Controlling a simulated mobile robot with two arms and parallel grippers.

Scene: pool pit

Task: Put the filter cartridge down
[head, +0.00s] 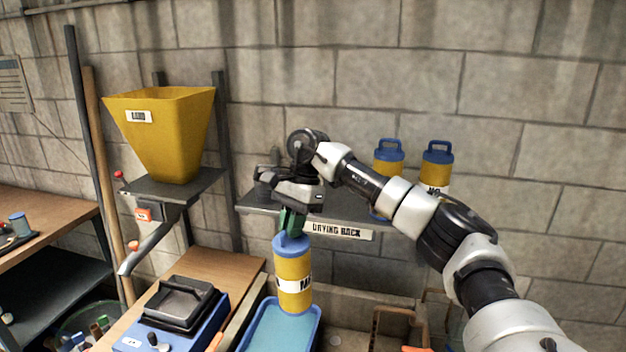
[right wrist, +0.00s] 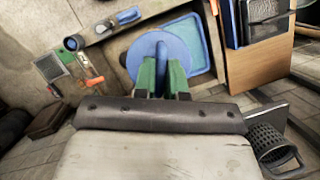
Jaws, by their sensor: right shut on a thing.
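The filter cartridge (head: 293,268) is a yellow cylinder with a blue cap and a white label band. It hangs upright from my right gripper (head: 291,222), whose green fingers are shut on the handle at its top. In the right wrist view the round blue cap (right wrist: 137,62) shows between and behind the green fingers (right wrist: 161,80). In the head view its lower end overlaps a blue tray (head: 254,345); I cannot tell whether they touch. The tray also shows in the right wrist view (right wrist: 197,38). My left gripper is not in view.
The drying rack (head: 345,211) on the wall holds two similar cartridges (head: 437,165) at its right. A yellow sand hopper (head: 165,130) stands at left. A blue scale-like device (head: 178,310) sits on a wooden bench (head: 215,268) left of the tray.

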